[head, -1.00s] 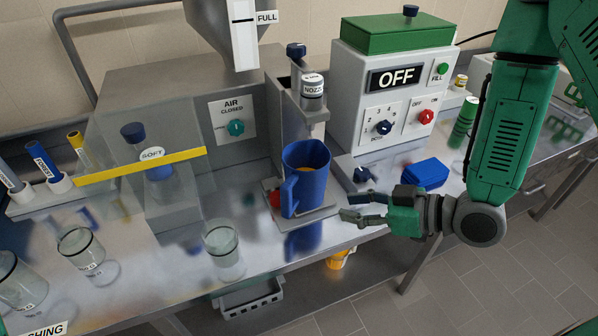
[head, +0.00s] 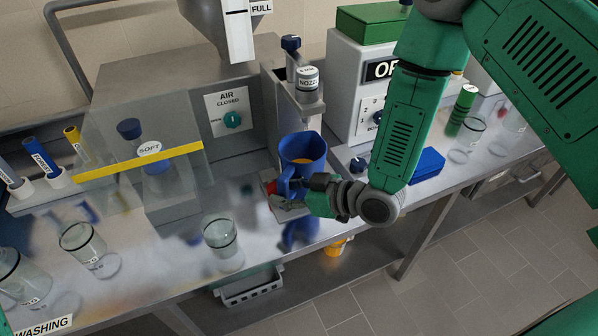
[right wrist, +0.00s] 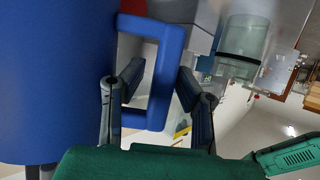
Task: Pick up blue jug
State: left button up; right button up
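The blue jug (head: 303,152) stands upright on the small platform under the nozzle, with something orange inside it. Its handle faces my right gripper (head: 296,190), which is at the jug's front side and hides its lower part. In the right wrist view the jug's wall (right wrist: 55,80) fills the left side, and the handle (right wrist: 168,75) lies between the two fingers of my right gripper (right wrist: 160,85). The fingers are apart, with gaps on both sides of the handle bar; one finger appears in line with the handle's opening. My left gripper is not in view.
The nozzle (head: 307,80) hangs just above the jug. A grey control box (head: 345,85) and a blue block (head: 428,164) are to the right. A glass beaker (head: 220,238) stands front left. A clear screen with a yellow bar (head: 140,162) is farther left.

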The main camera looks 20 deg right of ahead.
jog(key=shift+a, duration=0.2)
grip_shut()
